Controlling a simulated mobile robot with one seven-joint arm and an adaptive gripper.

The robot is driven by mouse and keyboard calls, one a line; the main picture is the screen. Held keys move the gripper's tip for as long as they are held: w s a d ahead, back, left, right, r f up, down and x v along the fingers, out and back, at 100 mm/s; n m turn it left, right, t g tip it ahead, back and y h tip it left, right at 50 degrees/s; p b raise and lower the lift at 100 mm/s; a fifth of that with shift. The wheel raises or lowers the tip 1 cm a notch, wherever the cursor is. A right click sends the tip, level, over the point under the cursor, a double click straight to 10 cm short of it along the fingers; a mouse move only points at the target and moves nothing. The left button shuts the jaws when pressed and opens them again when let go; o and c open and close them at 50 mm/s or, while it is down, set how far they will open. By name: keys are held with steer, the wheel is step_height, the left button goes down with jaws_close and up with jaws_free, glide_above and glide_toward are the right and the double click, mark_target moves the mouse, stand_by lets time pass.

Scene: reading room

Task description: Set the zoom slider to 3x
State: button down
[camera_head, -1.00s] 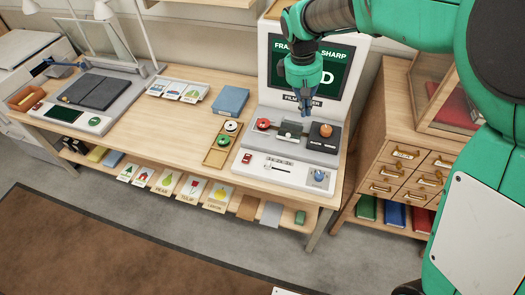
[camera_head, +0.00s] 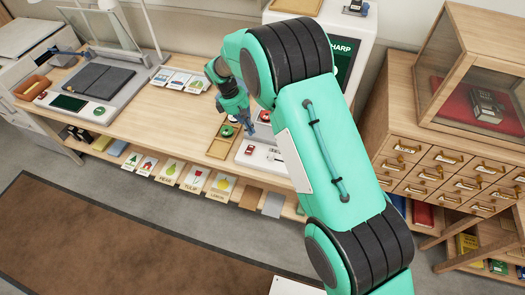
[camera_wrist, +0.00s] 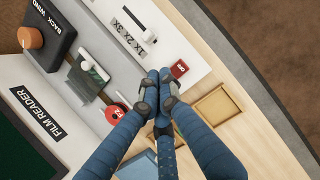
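In the wrist view, the zoom slider's white knob (camera_wrist: 148,37) sits at the 1x end of its slot, beside the 1x 2x 3x labels (camera_wrist: 128,38). The slider is on the pale front panel of the film reader (camera_wrist: 195,42). My gripper (camera_wrist: 159,84) appears shut and empty, with its fingertips close together near the red OFF switch (camera_wrist: 180,68), apart from the knob in the picture. In the head view, my gripper (camera_head: 246,128) is over the film reader's left side. My arm hides much of the reader there.
A red reel (camera_wrist: 115,112) and a glass film stage (camera_wrist: 85,80) are close to my fingers. An orange knob (camera_wrist: 30,37) is farther off. A drawer cabinet (camera_head: 430,165) stands at the right.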

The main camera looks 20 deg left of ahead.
mark_target(271, 156)
steer(key=f, duration=0.1)
steer(key=a+f, duration=0.2)
steer(key=shift+s+n, duration=0.3)
steer(key=shift+s, duration=0.05)
steer(key=shift+d+f, duration=0.1)
steer(key=b+x, duration=0.1)
steer(key=x, duration=0.8)
steer(key=shift+d+f, duration=0.25)
steer(key=shift+d, duration=0.05)
steer(key=d, duration=0.3)
steer(key=shift+d, duration=0.45)
